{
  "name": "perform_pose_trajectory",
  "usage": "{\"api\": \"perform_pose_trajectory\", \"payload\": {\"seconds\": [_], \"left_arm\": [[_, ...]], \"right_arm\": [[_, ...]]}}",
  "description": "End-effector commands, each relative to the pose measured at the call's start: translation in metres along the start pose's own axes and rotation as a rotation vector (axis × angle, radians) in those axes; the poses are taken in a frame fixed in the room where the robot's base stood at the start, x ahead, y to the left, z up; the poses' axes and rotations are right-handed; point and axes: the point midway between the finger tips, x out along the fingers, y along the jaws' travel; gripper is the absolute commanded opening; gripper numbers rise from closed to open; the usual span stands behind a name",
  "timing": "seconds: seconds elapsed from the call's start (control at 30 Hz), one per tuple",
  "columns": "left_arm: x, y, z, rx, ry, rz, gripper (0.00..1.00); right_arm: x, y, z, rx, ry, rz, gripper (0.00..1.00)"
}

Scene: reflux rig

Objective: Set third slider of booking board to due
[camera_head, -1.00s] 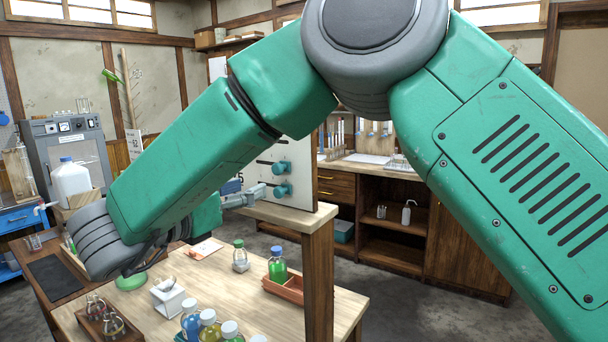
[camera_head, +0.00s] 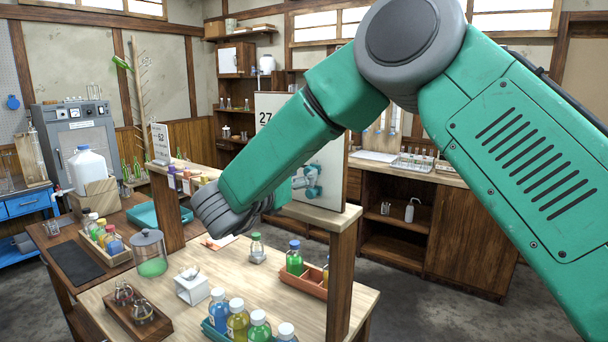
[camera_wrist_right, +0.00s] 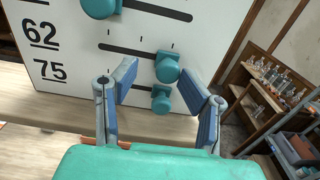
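The booking board (camera_head: 332,160) is a white upright panel with numbers on its left part; my right arm hides much of it in the head view. In the right wrist view the board (camera_wrist_right: 60,85) shows the numbers 62 and 75, dark slots and teal slider knobs. One knob (camera_wrist_right: 100,8) is at the top edge, one (camera_wrist_right: 167,67) is at the right part of the middle slot, and one (camera_wrist_right: 161,98) is below it. My right gripper (camera_wrist_right: 160,78) is open, its blue-padded fingers on either side of the two lower knobs. I cannot tell contact. My left gripper is out of view.
The board stands on a wooden shelf (camera_head: 345,217) above a bench (camera_head: 200,262). Bottles in a teal tray (camera_head: 210,330), an orange tray (camera_head: 310,287), a lidded jar (camera_head: 149,255) and flasks in a wooden tray (camera_head: 135,318) stand on the bench. A cabinet (camera_head: 460,230) is behind right.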

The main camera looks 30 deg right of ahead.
Motion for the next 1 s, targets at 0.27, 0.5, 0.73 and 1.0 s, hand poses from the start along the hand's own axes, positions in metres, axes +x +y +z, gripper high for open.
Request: {"api": "perform_pose_trajectory", "payload": {"seconds": [0.27,0.5,0.73,1.0], "left_arm": [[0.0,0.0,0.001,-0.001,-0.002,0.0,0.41],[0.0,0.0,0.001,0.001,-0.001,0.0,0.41],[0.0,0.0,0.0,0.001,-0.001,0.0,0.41],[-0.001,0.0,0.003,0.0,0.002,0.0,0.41]], "right_arm": [[0.018,-0.011,-0.004,0.01,0.016,0.002,0.0],[0.021,-0.009,-0.007,0.006,0.019,-0.002,0.41],[0.01,-0.005,-0.003,0.003,0.01,0.0,0.41],[0.005,-0.005,-0.001,0.005,0.008,0.004,0.41]]}}
